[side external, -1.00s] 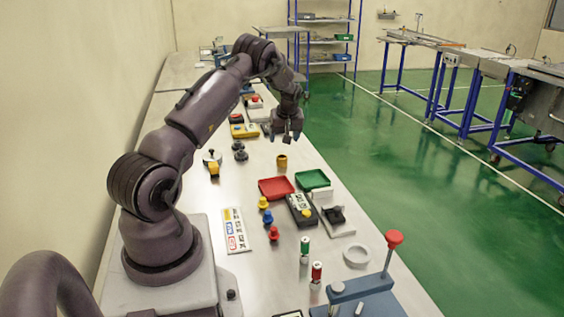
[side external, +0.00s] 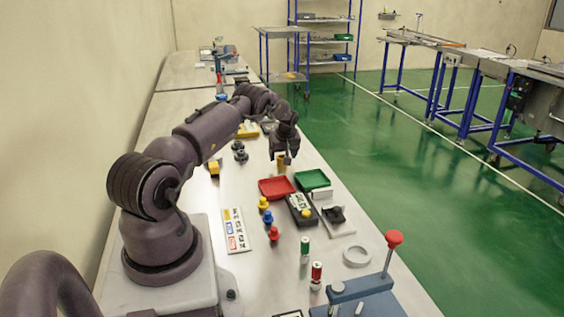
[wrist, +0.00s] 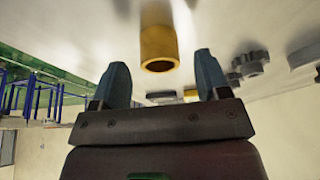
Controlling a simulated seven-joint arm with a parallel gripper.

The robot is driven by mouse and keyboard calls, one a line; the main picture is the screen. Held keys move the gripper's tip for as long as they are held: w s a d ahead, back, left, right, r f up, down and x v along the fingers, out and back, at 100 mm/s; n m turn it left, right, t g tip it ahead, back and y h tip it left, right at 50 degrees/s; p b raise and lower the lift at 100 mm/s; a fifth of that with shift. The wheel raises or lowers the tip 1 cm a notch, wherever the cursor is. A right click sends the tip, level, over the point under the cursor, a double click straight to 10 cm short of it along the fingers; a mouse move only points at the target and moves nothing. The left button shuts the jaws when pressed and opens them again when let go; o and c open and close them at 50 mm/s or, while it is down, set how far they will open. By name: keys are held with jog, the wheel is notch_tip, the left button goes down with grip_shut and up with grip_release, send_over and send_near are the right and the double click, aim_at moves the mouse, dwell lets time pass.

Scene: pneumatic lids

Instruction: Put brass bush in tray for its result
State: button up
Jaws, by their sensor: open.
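The brass bush (side external: 281,163) stands on the bench beyond the trays in the side view. It also shows in the wrist view (wrist: 158,45), a yellow hollow cylinder just past the fingertips, lined up with the gap. My gripper (side external: 284,154) is open and low at the bush, partly hiding it; its two fingers (wrist: 161,72) are spread with nothing between them. I cannot tell whether a finger touches the bush. The red tray (side external: 277,188) and the green tray (side external: 313,179) lie side by side nearer the camera; both look empty.
A black gauge box (side external: 299,212) stands in front of the red tray, with a small black fixture (side external: 334,214) to its right. Coloured knobs (side external: 267,217) and a label card (side external: 236,232) lie left. A dark gear part (side external: 240,152) stands left of the bush.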

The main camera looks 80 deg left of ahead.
jog(key=shift+x, duration=1.15)
jog(key=c, duration=1.2)
jog(key=shift+o, duration=0.2)
